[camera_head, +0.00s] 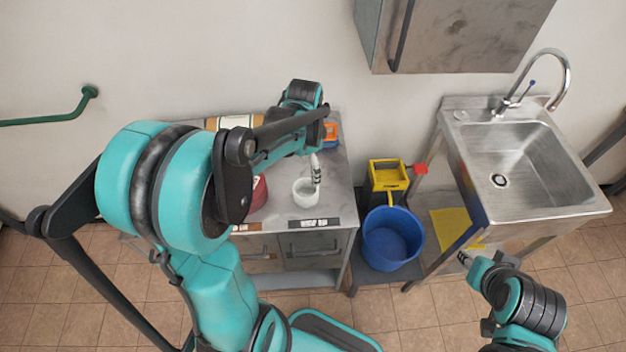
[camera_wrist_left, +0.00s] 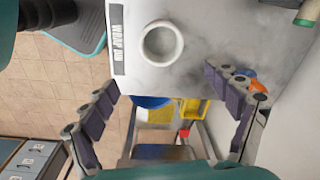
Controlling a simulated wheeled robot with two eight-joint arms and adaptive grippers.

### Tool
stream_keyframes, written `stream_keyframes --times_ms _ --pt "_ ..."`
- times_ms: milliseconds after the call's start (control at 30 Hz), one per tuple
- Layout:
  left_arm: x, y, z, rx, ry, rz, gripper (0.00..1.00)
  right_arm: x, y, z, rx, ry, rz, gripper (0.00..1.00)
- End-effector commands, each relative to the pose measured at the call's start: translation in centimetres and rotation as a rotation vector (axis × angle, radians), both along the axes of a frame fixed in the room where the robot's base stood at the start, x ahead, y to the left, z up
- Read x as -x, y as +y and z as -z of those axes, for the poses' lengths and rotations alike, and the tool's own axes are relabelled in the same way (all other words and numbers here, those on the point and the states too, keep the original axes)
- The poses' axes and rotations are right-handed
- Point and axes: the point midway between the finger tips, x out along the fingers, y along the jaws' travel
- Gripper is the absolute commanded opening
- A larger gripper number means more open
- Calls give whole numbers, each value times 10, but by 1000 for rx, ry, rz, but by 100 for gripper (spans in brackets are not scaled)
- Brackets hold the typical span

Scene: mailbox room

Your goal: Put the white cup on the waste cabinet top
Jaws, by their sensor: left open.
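The white cup (camera_head: 303,198) stands upright on the grey cabinet top (camera_head: 335,190), near its front edge. My left gripper (camera_head: 316,168) is beside the cup's upper right side in the head view. In the left wrist view the empty cup (camera_wrist_left: 161,43) lies beyond the spread fingers of my left gripper (camera_wrist_left: 172,98), with nothing between them. I cannot tell which surface is the waste cabinet's. My right gripper (camera_head: 465,258) is low by the sink stand, its opening unclear.
A dark red round object (camera_head: 258,194) is left of the cup, partly behind my left arm. An orange and blue item (camera_head: 331,134) is at the back. A blue bucket (camera_head: 392,240), a yellow wringer (camera_head: 387,174) and a steel sink (camera_head: 510,165) are to the right.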

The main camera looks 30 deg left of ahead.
Motion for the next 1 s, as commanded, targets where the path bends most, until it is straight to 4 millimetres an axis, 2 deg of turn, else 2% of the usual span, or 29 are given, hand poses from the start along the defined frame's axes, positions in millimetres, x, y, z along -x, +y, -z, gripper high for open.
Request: stream_keyframes --times_ms 200,400,633,1000 --pt "39 -39 -47 9 -195 -224 88 0 0 0 0 0 0 38" --pt "79 -71 -70 93 -392 -457 88 0 0 0 0 0 0 38" --pt "105 -90 -74 208 -527 -630 88 0 0 0 0 0 0 38" --pt "110 -94 -75 242 -556 -672 88 0 0 0 0 0 0 38"
